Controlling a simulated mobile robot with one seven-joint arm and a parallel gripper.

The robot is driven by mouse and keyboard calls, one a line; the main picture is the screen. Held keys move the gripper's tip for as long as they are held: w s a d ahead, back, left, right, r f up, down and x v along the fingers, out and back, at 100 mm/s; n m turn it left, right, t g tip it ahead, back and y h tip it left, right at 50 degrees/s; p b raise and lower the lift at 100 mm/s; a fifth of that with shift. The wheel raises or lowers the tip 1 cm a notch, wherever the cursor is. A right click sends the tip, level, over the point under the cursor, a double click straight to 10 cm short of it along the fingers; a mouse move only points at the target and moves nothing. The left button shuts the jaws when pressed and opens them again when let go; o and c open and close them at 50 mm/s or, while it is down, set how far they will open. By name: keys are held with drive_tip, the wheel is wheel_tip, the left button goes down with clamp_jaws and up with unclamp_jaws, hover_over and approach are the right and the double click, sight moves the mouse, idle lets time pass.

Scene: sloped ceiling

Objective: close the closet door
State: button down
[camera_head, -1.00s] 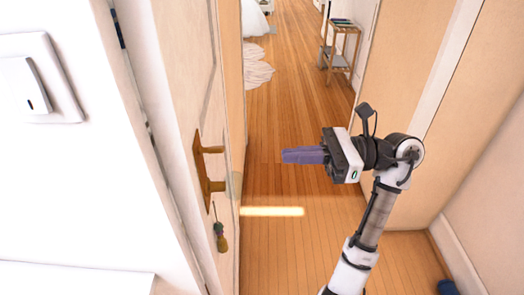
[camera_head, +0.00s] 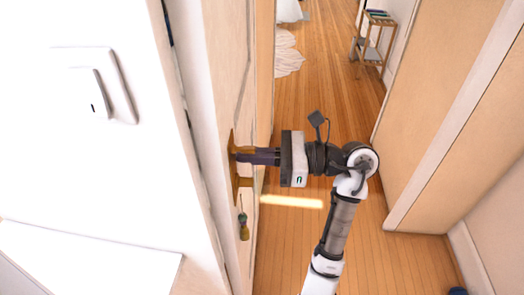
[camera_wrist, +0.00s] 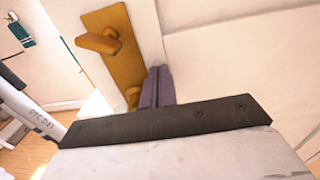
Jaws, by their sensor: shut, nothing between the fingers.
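The door (camera_head: 228,85), a pale panel seen nearly edge-on, stands along the left of the hallway in the head view. It carries a brass handle plate (camera_head: 234,178) with a lever and a key with a dark tassel (camera_head: 243,228) below. My gripper (camera_head: 241,153) is shut, its purple fingers pointing left at the upper part of the handle plate. In the wrist view the fingers (camera_wrist: 157,72) lie beside the brass plate (camera_wrist: 122,62), to the right of the lever (camera_wrist: 98,42), close to the door face. I cannot tell whether they touch it.
A white wall with a light switch (camera_head: 95,88) is at the left, above a white surface (camera_head: 85,265). A small shelf stand (camera_head: 375,42) and a white rug (camera_head: 287,55) are farther down the hall. A pale panel (camera_head: 440,90) stands at the right.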

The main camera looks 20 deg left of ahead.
drive_tip(key=shift+a, duration=0.1)
drive_tip(key=a+b, duration=0.1)
drive_tip(key=s+a+m+t+b, duration=0.1)
drive_tip(key=a, duration=0.1)
drive_tip(key=shift+s+a+f+t, duration=0.15)
drive_tip(key=shift+a+f+t, duration=0.05)
drive_tip(key=shift+t, duration=0.1)
drive_tip(key=shift+r, duration=0.25)
drive_tip(key=shift+s+a, duration=0.1)
